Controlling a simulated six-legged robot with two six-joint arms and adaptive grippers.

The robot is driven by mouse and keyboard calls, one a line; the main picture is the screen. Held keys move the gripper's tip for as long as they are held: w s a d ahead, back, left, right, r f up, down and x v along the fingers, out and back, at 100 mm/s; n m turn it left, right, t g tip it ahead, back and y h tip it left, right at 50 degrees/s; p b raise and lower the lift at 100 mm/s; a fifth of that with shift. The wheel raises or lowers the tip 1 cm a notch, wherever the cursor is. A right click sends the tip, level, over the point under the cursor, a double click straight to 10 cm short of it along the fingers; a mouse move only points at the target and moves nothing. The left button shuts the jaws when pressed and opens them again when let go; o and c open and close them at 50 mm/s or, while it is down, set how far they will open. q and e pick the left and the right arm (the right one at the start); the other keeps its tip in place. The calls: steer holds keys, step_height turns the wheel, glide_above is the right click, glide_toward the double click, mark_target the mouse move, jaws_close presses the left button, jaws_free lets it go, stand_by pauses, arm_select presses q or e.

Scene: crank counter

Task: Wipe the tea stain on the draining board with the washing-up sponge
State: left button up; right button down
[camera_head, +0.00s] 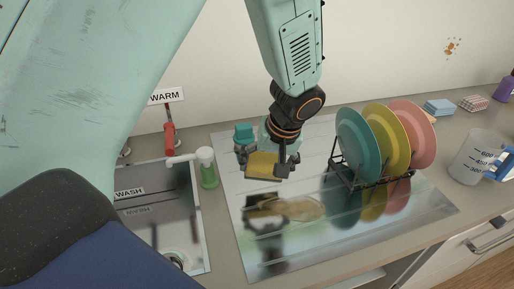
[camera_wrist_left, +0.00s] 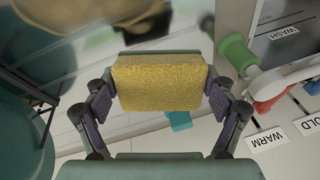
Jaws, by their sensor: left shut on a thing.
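My left gripper (camera_head: 268,163) is shut on the yellow sponge (camera_head: 262,165) and holds it above the draining board (camera_head: 245,240). The sponge also shows between the two fingers in the left wrist view (camera_wrist_left: 160,83). A tan-brown patch that looks like the tea stain (camera_head: 302,208) lies on the shiny board, below and right of the sponge in the head view. Reflections of the gripper and sponge overlap its left side, so its exact edge is hard to tell. My right gripper is not in view.
A rack with teal (camera_head: 354,146), yellow (camera_head: 387,138) and pink plates (camera_head: 412,134) stands right of the gripper. The tap with its green base (camera_head: 208,172) and the sink (camera_head: 160,225) are left. A measuring jug (camera_head: 474,157) stands far right.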

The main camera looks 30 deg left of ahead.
arm_select(q)
steer(key=s+d+r+n+g+h+p, duration=0.1)
steer(key=s+d+r+n+h+p, duration=0.25)
steer(key=s+r+n+p, duration=0.65)
step_height(320, 180, down, 8)
steer(key=w+d+n+b, duration=0.1)
steer(key=w+n+b, duration=0.1)
steer(key=shift+b, duration=0.4)
